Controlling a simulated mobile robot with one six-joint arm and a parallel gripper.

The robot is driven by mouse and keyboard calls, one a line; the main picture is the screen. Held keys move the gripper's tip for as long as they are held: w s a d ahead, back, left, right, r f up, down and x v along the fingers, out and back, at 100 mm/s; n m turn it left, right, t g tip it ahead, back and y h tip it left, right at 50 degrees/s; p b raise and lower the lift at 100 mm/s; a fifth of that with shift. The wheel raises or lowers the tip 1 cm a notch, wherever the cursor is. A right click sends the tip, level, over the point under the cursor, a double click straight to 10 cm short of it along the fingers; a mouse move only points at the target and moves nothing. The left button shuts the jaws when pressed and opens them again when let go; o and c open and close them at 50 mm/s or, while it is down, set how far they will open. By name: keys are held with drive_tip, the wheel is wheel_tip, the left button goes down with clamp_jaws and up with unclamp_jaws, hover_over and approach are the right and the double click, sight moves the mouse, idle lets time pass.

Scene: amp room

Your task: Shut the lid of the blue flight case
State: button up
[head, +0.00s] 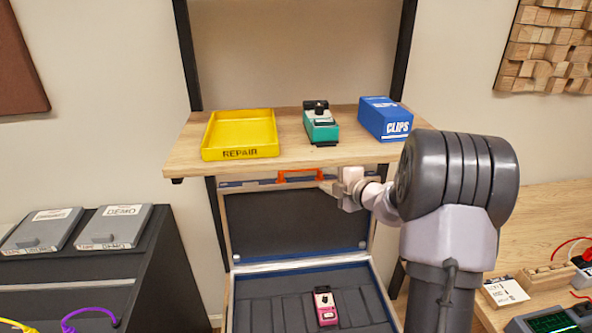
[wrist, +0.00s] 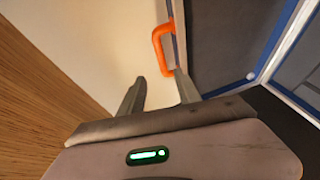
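The blue flight case (head: 300,264) stands open below the shelf. Its dark-lined lid (head: 295,222) is raised roughly upright, with an orange handle (head: 299,175) on its top edge. A pink pedal (head: 325,307) lies in the case's base. My gripper (head: 328,184) is at the lid's top right, beside the handle. In the wrist view my gripper (wrist: 158,92) has its two fingers apart with nothing held between them. The orange handle (wrist: 157,48) shows just beyond the fingertips, and the lid (wrist: 222,45) is to the right. I cannot tell whether a finger touches the lid's edge.
The wooden shelf (head: 185,160) overhangs close above the lid and gripper. A dark cabinet (head: 160,262) stands left, and a wooden bench (head: 540,215) right.

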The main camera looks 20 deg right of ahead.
sight(302, 181)
drive_tip(key=b+x, duration=0.3)
drive_tip(key=x, duration=1)
drive_tip(key=shift+s+a+f+b, duration=0.1)
drive_tip(key=shift+f+b, duration=0.05)
drive_tip(key=shift+b, duration=0.15)
drive_tip(key=shift+w+a, duration=0.1)
drive_tip(key=shift+w, duration=0.35)
drive_tip(key=shift+c, duration=0.2)
clamp_jaws()
